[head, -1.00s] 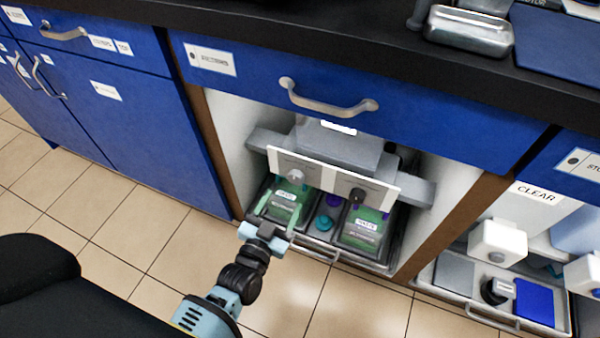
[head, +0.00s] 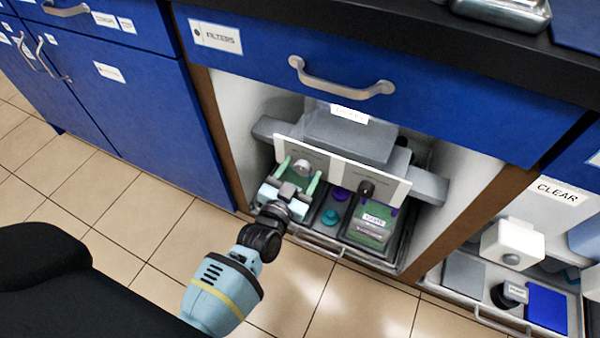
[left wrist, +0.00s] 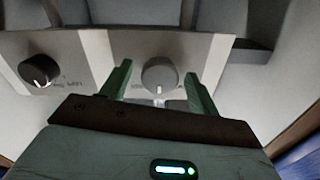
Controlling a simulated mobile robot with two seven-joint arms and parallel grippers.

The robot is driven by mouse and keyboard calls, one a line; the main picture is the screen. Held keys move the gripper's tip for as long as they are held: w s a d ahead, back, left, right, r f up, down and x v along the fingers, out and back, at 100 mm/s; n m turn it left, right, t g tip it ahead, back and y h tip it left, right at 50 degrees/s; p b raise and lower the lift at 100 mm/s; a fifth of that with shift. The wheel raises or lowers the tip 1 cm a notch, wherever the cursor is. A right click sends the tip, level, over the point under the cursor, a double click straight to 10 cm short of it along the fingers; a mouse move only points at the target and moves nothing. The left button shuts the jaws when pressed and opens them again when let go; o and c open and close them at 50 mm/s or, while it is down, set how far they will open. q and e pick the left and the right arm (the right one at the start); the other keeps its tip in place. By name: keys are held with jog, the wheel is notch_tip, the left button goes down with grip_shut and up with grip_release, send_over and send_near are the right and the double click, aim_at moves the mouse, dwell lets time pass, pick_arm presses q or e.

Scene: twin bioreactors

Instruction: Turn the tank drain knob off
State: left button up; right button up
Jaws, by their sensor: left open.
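A white panel (head: 333,172) with two knobs stands inside the open cabinet bay under the counter. Its left knob is light grey (head: 302,167); its right knob is black (head: 366,188). My left gripper (head: 300,172) is open, with its green fingers pointing at the panel on either side of the grey knob. In the left wrist view the grey knob (left wrist: 159,76) lies between the two finger tips, and I cannot tell whether they touch it. The black knob (left wrist: 37,70) is further left there, with a white pointer mark. The panel lettering is too blurred to read. My right gripper is out of view.
Below the panel, a tray (head: 328,246) holds a green-labelled box (head: 370,226) and a teal knob (head: 330,217). A grey tank (head: 347,135) is behind the panel. The blue drawer (head: 400,85) hangs above, and brown bay walls (head: 468,222) stand beside it. The tiled floor in front is clear.

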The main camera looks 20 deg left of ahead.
pick_arm(q)
jog(key=c, duration=0.9)
jog(key=shift+c, duration=0.4)
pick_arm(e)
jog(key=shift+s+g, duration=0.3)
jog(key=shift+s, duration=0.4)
